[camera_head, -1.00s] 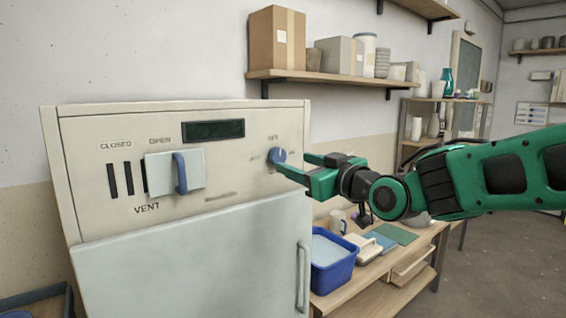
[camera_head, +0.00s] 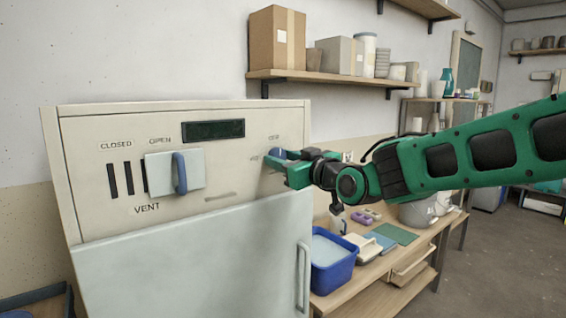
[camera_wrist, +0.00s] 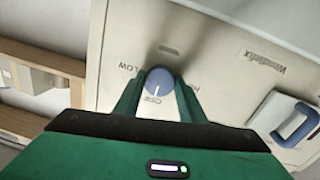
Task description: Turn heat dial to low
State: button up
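The heat dial (camera_wrist: 159,81) is a round blue knob with a white mark on the cream front panel. In the wrist view its mark points toward the OFF lettering. LOW is on its left in that view, and lettering on its right is partly covered by a finger. My gripper (camera_wrist: 160,84) has one green finger on each side of the dial, and the dial fills the gap, so it looks shut on it. In the head view my gripper (camera_head: 280,165) reaches the panel from the right and partly covers the dial (camera_head: 277,153).
The vent slider with its blue handle (camera_head: 180,173) is left on the same panel. The grey door with a handle (camera_head: 302,278) lies below. A workbench with a blue tub (camera_head: 332,262) stands to the right. A shelf with boxes (camera_head: 277,48) hangs above.

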jog(key=shift+c, duration=1)
jog(key=m, duration=0.4)
jog(key=shift+d, duration=0.1)
jog(key=m, duration=0.4)
jog(key=shift+w+g, duration=0.1)
jog(key=shift+g, duration=0.2)
jog(key=m, duration=0.4)
jog(key=shift+d+r+m, duration=0.1)
jog(key=shift+d+m, duration=0.05)
jog(key=shift+m, duration=0.25)
jog(key=shift+w+d+m+g, duration=0.1)
jog(key=shift+m+g, duration=0.2)
jog(key=shift+m, duration=1.8)
